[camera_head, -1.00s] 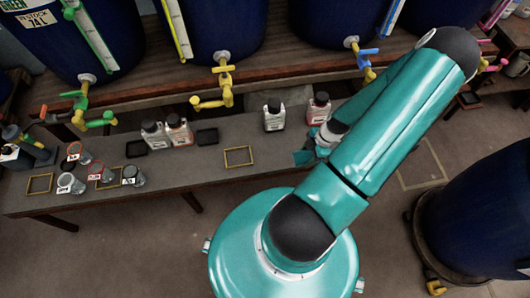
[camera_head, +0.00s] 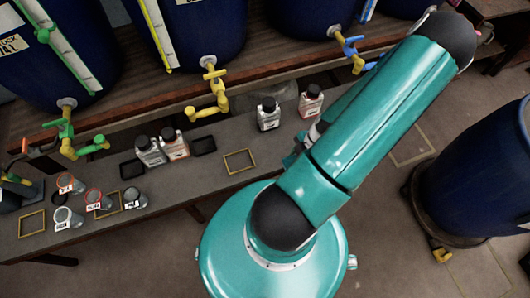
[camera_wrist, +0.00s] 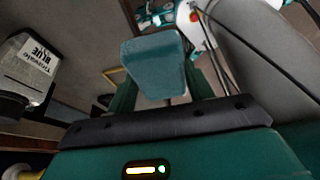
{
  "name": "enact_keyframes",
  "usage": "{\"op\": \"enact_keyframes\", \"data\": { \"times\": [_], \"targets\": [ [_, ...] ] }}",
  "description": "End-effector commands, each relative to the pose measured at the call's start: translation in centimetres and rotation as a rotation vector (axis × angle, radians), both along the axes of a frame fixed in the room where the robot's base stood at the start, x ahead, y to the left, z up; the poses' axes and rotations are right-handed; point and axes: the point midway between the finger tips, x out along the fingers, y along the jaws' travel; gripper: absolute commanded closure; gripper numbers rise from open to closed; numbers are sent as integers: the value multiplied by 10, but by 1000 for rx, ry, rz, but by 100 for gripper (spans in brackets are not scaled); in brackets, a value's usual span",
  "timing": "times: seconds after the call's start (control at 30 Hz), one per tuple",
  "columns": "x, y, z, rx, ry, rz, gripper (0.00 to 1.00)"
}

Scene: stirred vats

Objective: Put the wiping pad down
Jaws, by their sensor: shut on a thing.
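The wiping pad is a teal block (camera_wrist: 155,62) in the middle of the wrist view. My gripper (camera_wrist: 158,88) is shut on it, with a dark green finger at each side. In the head view my gripper (camera_head: 296,155) shows only partly beside my teal arm, above the front part of the grey bench (camera_head: 222,140). My arm hides much of it there, and the pad cannot be told apart clearly. A yellow rectangular outline (camera_head: 239,161) on the bench to its left is empty.
A black-capped white bottle (camera_head: 268,115) and a red-labelled bottle (camera_head: 311,101) stand close behind my gripper. A bottle labelled blue (camera_wrist: 30,65) is near in the wrist view. Two bottles, black trays and several jars stand further left. Taps (camera_head: 208,95) hang over the bench's back.

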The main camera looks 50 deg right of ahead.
Motion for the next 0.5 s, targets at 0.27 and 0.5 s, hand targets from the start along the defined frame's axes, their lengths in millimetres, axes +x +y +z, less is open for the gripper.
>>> {"op": "enact_keyframes", "data": {
  "times": [0.27, 0.5],
  "targets": [
    [4, -4, -5, 1, -1, -1, 73],
    [52, -18, -28, 1, -1, 0, 73]
  ]
}}
